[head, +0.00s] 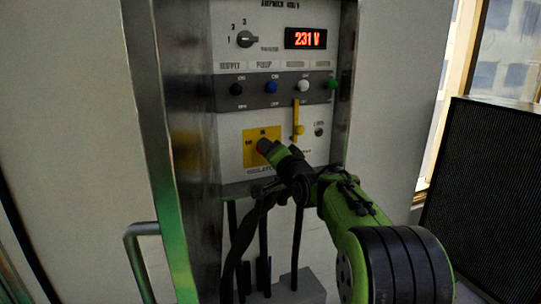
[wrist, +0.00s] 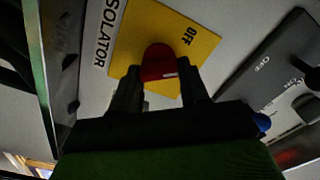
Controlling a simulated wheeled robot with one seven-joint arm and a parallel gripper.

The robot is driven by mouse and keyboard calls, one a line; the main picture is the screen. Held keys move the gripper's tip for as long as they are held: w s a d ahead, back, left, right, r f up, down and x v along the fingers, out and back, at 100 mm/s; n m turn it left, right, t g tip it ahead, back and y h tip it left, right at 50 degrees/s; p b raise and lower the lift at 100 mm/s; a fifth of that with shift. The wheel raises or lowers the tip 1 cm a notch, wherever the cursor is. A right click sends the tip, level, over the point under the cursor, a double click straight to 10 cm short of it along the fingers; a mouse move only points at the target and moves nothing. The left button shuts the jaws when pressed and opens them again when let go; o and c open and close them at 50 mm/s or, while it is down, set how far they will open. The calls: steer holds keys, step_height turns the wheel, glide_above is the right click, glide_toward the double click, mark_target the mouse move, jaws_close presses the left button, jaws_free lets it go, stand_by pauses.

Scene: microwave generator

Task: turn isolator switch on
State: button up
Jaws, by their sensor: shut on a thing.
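The isolator switch is a red knob (wrist: 158,62) on a yellow plate (wrist: 205,52) marked OFF. In the wrist view it lies between the two dark fingers of my gripper (wrist: 160,84), which are shut on it. A small white mark shows on the knob near the fingers. In the head view the yellow plate (head: 249,157) is on the lower left of the white panel. My gripper (head: 266,149) reaches it from the lower right and hides most of the knob. The knob's exact angle is hard to tell.
Above are a red 231 V display (head: 305,38), a black rotary selector (head: 246,39) and a row of coloured knobs on a grey strip (head: 255,101). A yellow lever (head: 297,120) is close right of the plate. Dark cables (head: 263,235) hang below. A metal handle (head: 137,240) is at left.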

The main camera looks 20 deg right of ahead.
steer(key=m, duration=0.3)
steer(key=shift+m, duration=0.3)
steer(key=shift+f+m, duration=0.1)
steer(key=shift+m, duration=1.7)
steer(key=o, duration=1.1)
steer(key=shift+w, duration=0.1)
steer(key=shift+c, duration=0.2)
steer(key=s+b, duration=0.4)
steer(key=s, duration=1.2)
steer(key=shift+w, duration=0.1)
